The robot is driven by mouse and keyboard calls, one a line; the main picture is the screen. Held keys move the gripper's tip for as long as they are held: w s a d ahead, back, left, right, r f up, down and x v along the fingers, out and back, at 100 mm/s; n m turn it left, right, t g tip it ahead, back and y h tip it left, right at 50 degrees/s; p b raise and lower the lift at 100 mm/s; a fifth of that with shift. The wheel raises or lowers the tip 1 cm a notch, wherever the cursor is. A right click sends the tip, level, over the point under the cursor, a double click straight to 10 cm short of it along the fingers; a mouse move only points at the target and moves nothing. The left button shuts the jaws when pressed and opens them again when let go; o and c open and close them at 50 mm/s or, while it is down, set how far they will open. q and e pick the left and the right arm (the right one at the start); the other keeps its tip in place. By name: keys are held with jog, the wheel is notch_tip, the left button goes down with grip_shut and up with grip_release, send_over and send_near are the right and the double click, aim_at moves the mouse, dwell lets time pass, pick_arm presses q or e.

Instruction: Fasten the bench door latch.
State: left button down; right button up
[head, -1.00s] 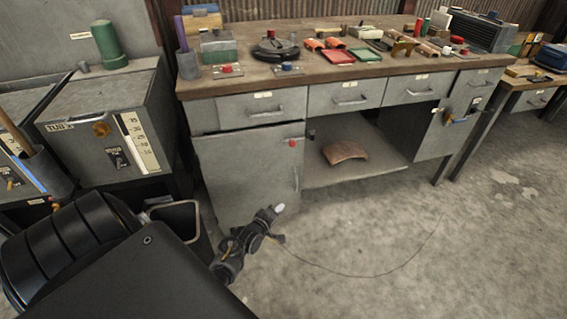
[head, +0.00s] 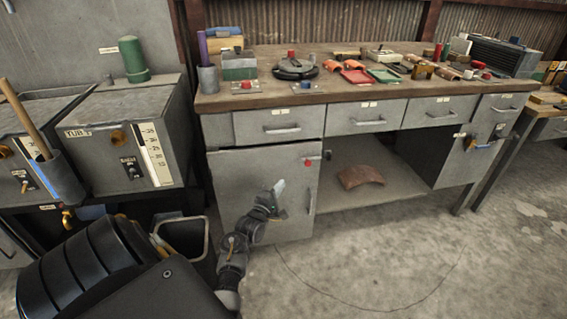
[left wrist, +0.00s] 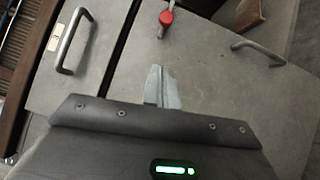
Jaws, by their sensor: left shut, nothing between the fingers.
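The grey bench door (head: 262,185) under the left end of the workbench looks closed or nearly so. Its latch (head: 308,163) has a red knob near the door's upper right corner. In the left wrist view the red latch knob (left wrist: 166,18) is at the top with a short metal piece above it. My left gripper (head: 279,187) is in front of the door, below and left of the latch and apart from it. Its fingers (left wrist: 161,86) are together and empty, pointing toward the knob. Whether the latch is engaged cannot be told. My right gripper is not in view.
The door handle (head: 311,195) is right of my gripper, and a drawer handle (head: 281,128) is above. The open shelf right of the door holds a curved brown piece (head: 360,176). Grey machine boxes (head: 120,135) stand left.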

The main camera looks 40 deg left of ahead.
pick_arm(q)
jog(key=b, duration=0.2)
send_near(305, 160)
jog(key=a, duration=0.3)
jog(key=shift+w+d+r, duration=0.1)
jog(key=shift+w+d, duration=0.25)
jog(key=shift+w, duration=0.3)
jog(key=shift+w+d+r, duration=0.1)
jog(key=shift+w+d, duration=0.2)
jog(key=shift+w, duration=0.4)
jog(key=shift+w+d+r, duration=0.1)
jog(key=shift+w+d, duration=0.25)
jog(key=shift+w, duration=0.3)
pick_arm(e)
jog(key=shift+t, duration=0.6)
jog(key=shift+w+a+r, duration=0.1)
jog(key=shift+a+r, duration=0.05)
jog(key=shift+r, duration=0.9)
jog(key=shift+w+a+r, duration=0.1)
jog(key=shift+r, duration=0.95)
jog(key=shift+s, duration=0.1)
